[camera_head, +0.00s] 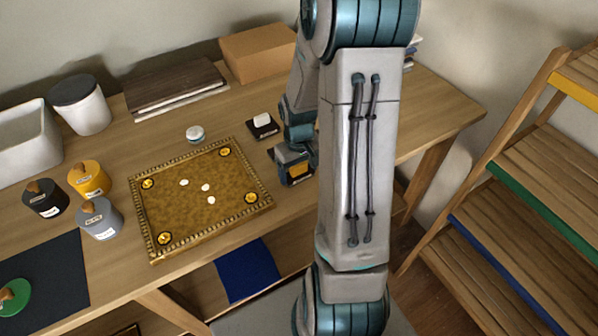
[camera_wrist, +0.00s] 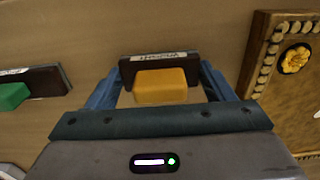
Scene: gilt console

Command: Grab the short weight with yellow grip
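The weight with a yellow grip (camera_wrist: 160,86) has a dark base with a white label and lies on the tabletop in the wrist view. My gripper (camera_wrist: 160,80) is open, with one blue finger on each side of the yellow grip and a strip of table showing in the gaps. In the head view my gripper (camera_head: 297,163) is low over the table, right of the gilt board, and largely covers this weight. A dark weight with a green grip (camera_wrist: 12,96) lies to the left in the wrist view. One with a white grip (camera_head: 262,122) lies behind my gripper in the head view.
Grey (camera_head: 100,219), yellow (camera_head: 89,180) and black (camera_head: 46,198) canisters stand at left. A cardboard box (camera_head: 258,52) stands at the back. A slatted shelf (camera_head: 540,180) stands right of the table.

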